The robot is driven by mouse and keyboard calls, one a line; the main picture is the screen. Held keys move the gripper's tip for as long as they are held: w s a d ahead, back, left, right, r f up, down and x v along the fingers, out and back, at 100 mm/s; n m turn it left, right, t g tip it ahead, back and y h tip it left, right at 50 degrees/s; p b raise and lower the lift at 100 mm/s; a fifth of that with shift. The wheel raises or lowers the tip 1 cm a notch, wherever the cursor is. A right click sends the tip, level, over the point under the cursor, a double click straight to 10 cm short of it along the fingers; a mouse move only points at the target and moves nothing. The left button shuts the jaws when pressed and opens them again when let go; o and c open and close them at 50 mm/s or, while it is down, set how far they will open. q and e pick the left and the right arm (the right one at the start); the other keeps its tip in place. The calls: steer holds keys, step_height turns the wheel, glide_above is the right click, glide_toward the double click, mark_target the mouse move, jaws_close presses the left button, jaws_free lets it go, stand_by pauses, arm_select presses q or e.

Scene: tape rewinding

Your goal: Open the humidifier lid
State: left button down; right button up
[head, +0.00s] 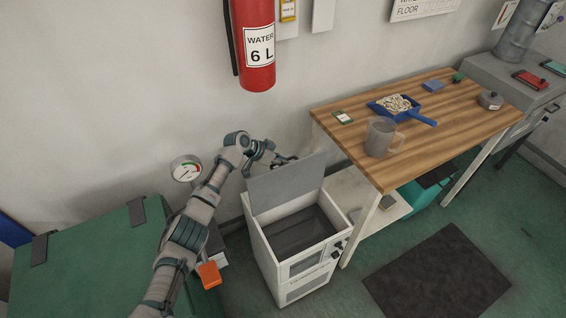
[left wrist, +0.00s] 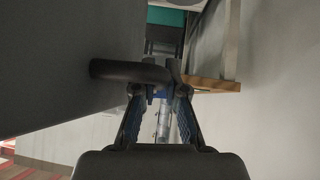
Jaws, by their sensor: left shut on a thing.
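The humidifier (head: 262,250) is a white box with knobs on its front, standing on the floor beside the wooden table. Its grey lid (head: 287,187) is raised and stands nearly upright at the back, so the dark inside shows. My left gripper (head: 284,160) is at the lid's top edge, partly hidden behind it. In the left wrist view, the lid (left wrist: 65,50) fills the left side, and its dark bar handle (left wrist: 125,72) runs between the fingers of my left gripper (left wrist: 163,88), which is shut on it. My right gripper is not in view.
The wooden table (head: 440,130) stands to the right, with a grey mug (head: 379,137) and a blue dustpan (head: 421,118) on it. A fire extinguisher (head: 254,45) hangs on the wall above. A green chest (head: 75,265) stands at left. A dark mat (head: 437,280) lies on open floor.

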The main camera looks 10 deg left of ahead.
arm_select(q)
steer(key=shift+s+f, duration=0.1)
steer(key=shift+f, duration=0.15)
steer(key=c, duration=1.2)
jaws_free()
steer(key=shift+r, duration=0.1)
steer(key=v, duration=1.1)
steer(key=shift+a+r, duration=0.2)
steer(key=shift+r, duration=0.1)
steer(key=shift+r, duration=0.15)
